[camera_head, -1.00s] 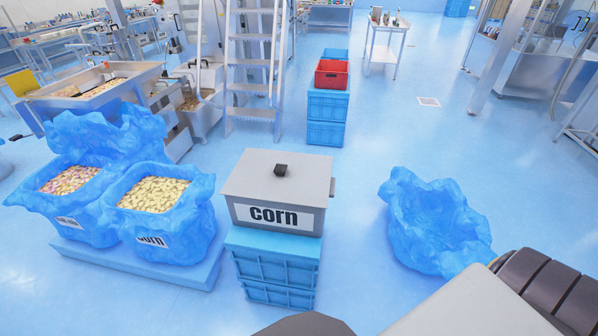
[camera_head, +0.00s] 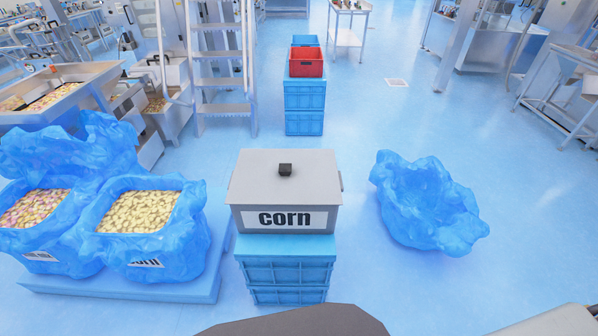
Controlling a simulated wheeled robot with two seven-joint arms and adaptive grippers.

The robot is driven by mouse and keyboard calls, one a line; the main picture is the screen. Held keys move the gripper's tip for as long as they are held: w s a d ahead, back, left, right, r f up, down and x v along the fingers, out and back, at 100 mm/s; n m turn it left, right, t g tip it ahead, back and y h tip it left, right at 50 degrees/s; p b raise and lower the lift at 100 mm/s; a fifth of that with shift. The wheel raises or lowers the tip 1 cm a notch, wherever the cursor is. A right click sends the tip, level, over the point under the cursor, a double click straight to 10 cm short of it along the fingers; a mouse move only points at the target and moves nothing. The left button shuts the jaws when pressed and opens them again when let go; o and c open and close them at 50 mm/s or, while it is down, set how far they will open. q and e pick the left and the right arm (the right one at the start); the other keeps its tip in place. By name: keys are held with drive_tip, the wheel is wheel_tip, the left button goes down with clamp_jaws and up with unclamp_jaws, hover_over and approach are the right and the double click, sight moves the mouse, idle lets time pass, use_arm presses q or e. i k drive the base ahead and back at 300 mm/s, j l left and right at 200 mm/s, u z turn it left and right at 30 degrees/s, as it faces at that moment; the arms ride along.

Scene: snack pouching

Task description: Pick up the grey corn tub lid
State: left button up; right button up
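The grey corn tub (camera_head: 232,217) stands on stacked blue crates (camera_head: 286,272) in the middle of the head view, with a "corn" label on its front. Its grey lid (camera_head: 250,172) sits flat on top, with a small black knob (camera_head: 285,169) at its centre. Neither gripper shows in the view. Nothing is touching the lid.
Blue-lined bins of corn (camera_head: 140,212) and of mixed pieces (camera_head: 35,208) stand on a blue pallet (camera_head: 125,289) at left. An empty blue liner bag (camera_head: 425,205) lies on the floor at right. Crates with a red bin (camera_head: 306,63) stand behind. Floor between is clear.

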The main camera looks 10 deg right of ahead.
sight(309, 177)
drive_tip(key=i+j+z, duration=0.15)
drive_tip(key=j+z, duration=0.25)
drive_tip(key=j, duration=0.4)
drive_tip(key=j+z, duration=0.35)
drive_tip(key=j, duration=0.45)
drive_tip(key=i, duration=0.05)
